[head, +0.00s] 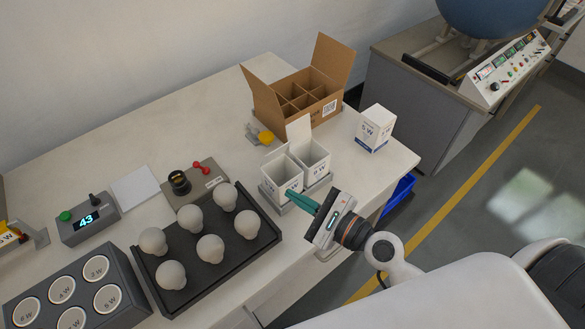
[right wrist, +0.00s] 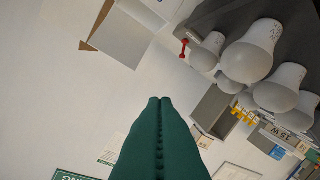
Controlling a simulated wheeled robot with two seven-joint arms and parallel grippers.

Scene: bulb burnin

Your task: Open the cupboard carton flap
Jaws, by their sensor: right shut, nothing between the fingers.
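Two small white cartons stand side by side in a grey holder (head: 317,187) near the table's right front edge. The left carton (head: 282,175) and the right carton (head: 312,158) both show open tops, and a tall white flap (head: 299,130) stands up behind them. A third white carton (head: 373,129), marked 5 W, looks closed. I cannot tell which one is the cupboard carton. My right gripper (head: 291,195) is shut and empty, its green fingertips close to the left carton's front; contact is unclear. Its fingers (right wrist: 158,105) fill the lower right wrist view. My left gripper is not in view.
A brown divided carton (head: 284,112) stands open at the back. A black tray (head: 207,255) of several white bulbs (head: 210,248) lies left of my right gripper. A socket box (head: 195,183), a display box (head: 89,218) and a grey rack (head: 76,296) stand further left.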

